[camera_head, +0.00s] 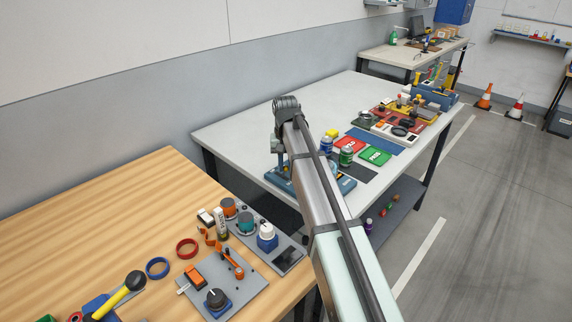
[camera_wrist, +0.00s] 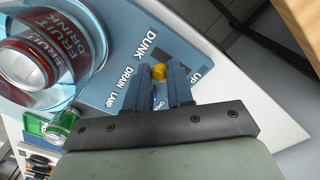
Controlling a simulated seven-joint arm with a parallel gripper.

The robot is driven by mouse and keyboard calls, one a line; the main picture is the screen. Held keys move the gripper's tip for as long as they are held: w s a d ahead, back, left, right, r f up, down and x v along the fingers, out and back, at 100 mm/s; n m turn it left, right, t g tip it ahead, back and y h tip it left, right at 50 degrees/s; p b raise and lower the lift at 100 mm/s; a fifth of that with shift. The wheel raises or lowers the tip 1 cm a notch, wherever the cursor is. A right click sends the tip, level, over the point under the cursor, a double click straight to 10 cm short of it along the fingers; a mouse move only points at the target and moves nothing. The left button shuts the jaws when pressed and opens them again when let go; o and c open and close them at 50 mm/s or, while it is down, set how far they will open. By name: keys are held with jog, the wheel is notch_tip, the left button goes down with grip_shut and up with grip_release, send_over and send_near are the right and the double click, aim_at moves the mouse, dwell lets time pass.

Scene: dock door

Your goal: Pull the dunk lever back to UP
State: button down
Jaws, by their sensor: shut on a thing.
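The dunk lever's yellow knob (camera_wrist: 159,71) shows in the wrist view on a blue panel (camera_wrist: 105,85). My gripper (camera_wrist: 160,80) is shut on the lever, with one finger on each side of the knob. The labels DUNK, DRAIN, LAMP and UP are on the panel; DUNK is left of the knob and UP is right of it. The lever's shaft is mostly hidden between my fingers, so I cannot tell its exact setting. In the head view, my arm hides much of the blue station (camera_head: 346,185) on the white table.
A clear round tank holding a red FRUIT DRINK can (camera_wrist: 30,62) is left of the lever. The white table (camera_head: 240,130) also holds cans, mats and tools; the wooden table (camera_head: 90,215) is nearer.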

jog(key=shift+w+a+r+g+h, duration=0.1)
jog(key=shift+w+a+g+h, duration=0.35)
jog(key=shift+w, duration=0.1)
jog(key=shift+w+a+g+h, duration=0.1)
jog(key=shift+a+g+h, duration=0.1)
jog(key=shift+g+h, duration=0.25)
jog(key=c, duration=1)
grip_release()
jog(key=shift+d, duration=0.1)
